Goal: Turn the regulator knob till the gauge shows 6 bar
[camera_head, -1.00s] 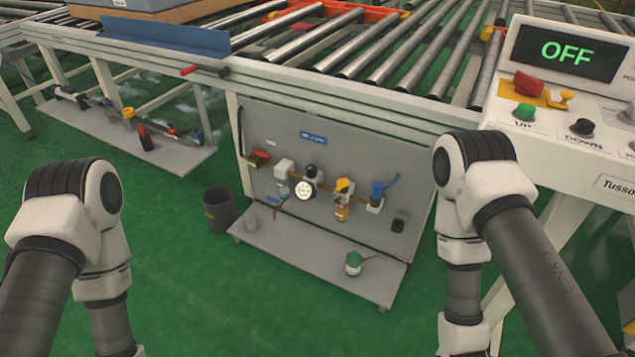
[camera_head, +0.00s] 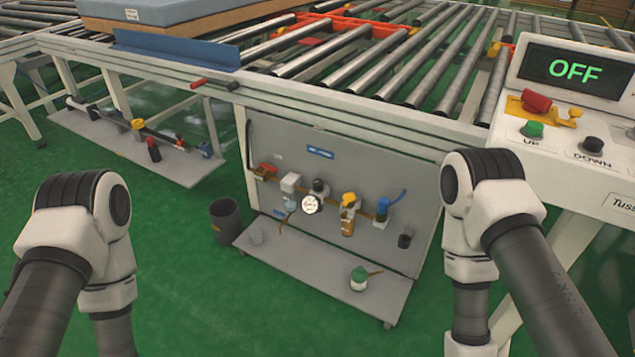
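The round white pressure gauge (camera_head: 310,204) is on the grey upright panel (camera_head: 285,150) under the roller conveyor; its reading is too small to make out. A dark knob (camera_head: 319,185) sits just above the gauge and looks like the regulator knob. My left and right arms come in at the two sides, well in front of the panel. Both grippers are below the picture's edge and hidden. Neither arm touches the panel.
Beside the gauge are a yellow-topped unit (camera_head: 348,203) and a blue-handled valve (camera_head: 385,206). A green-and-white pot (camera_head: 358,278) stands on the shelf (camera_head: 310,270). A dark bin (camera_head: 226,220) stands left. The control box (camera_head: 574,100) reads OFF at right. Green floor lies open in front.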

